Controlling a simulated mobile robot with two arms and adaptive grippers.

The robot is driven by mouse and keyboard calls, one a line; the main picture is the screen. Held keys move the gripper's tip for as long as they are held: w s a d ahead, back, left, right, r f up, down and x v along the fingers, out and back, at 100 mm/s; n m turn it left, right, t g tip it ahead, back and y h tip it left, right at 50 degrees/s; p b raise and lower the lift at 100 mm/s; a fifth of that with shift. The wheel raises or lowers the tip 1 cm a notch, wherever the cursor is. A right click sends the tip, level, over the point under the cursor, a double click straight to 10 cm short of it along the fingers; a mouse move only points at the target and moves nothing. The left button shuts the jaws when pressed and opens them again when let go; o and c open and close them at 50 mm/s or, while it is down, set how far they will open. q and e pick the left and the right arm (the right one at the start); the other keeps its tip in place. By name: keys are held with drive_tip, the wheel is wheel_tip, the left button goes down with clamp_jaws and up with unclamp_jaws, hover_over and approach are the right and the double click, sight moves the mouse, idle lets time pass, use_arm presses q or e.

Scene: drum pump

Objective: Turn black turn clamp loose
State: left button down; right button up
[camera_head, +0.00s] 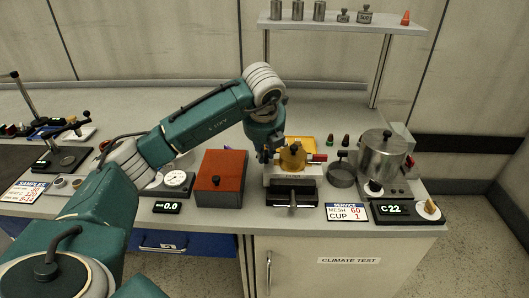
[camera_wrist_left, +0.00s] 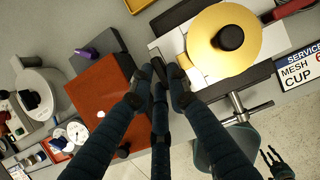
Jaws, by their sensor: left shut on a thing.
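The device with a brass-yellow round lid (camera_head: 293,158) and black knob stands right of the centre of the bench. In the left wrist view the lid (camera_wrist_left: 222,38) sits on a white body. My left gripper (camera_head: 266,152) is at the left edge of this body. In the left wrist view its fingers (camera_wrist_left: 160,84) close together on a small dark piece, the black turn clamp (camera_wrist_left: 158,66), mostly hidden between the fingertips. How far the clamp is turned cannot be told. A dark, small claw-like shape, seemingly my right gripper (camera_wrist_left: 276,163), shows low at the right, over the floor.
A red-topped box (camera_head: 221,170) stands close left of the device. A black front block (camera_head: 292,193) with a metal cross bar is at the bench edge. A steel pot (camera_head: 382,156) stands at the right. A shelf (camera_head: 343,25) with weights is behind.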

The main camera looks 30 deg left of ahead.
use_arm(q)
drive_tip(key=c, duration=1.7)
unclamp_jaws()
drive_tip(key=shift+r, duration=0.1)
drive_tip(key=shift+o, duration=0.2)
drive_tip(key=v, duration=1.2)
